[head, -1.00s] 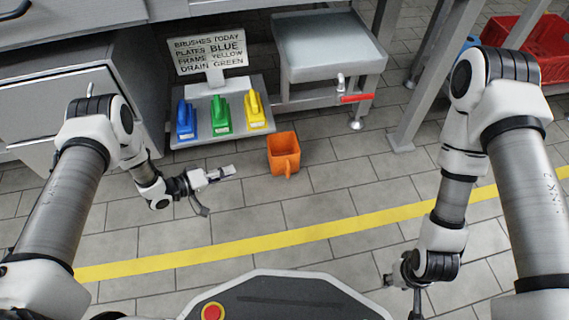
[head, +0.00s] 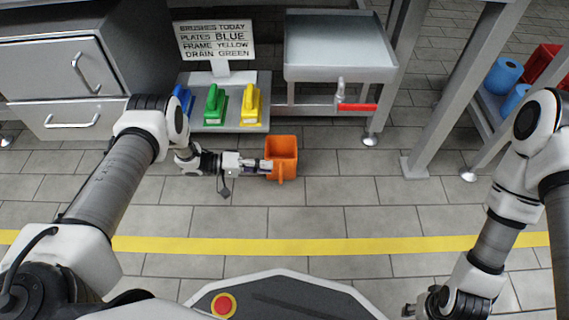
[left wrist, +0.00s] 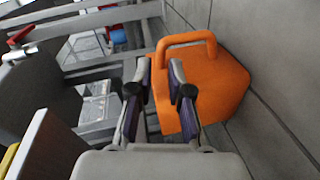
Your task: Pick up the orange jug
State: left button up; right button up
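The orange jug (head: 282,153) stands on the tiled floor in front of the shelf with the brushes. In the left wrist view the jug (left wrist: 222,80) is ahead, with its handle at the upper side of the picture. My left gripper (head: 268,166) is at the jug's left side, near its handle. In the left wrist view its two fingers (left wrist: 163,78) are apart; whether they touch the jug is unclear. My right gripper (head: 410,309) is low at the right, far from the jug, and its fingers are too small and partly hidden to read.
Behind the jug, a low shelf holds a blue brush (head: 183,98), a green brush (head: 215,105), a yellow brush (head: 251,105) and a sign (head: 216,40). A steel sink (head: 340,55) with a red-handled valve (head: 358,106) stands behind right. The floor right of the jug is clear.

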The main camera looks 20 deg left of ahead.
aim_at(279, 167)
jog(key=f+b, duration=0.2)
jog(key=f, duration=0.1)
jog(key=shift+w, duration=0.4)
jog(key=shift+f, duration=0.15)
pick_arm(q)
jog(key=x, duration=0.4)
jog(key=shift+w, duration=0.1)
pick_arm(e)
jog(key=shift+w+r, duration=0.1)
jog(key=shift+r, duration=0.1)
pick_arm(q)
grip_shut()
jog(key=shift+r, duration=0.15)
pick_arm(e)
jog(key=shift+r, duration=0.1)
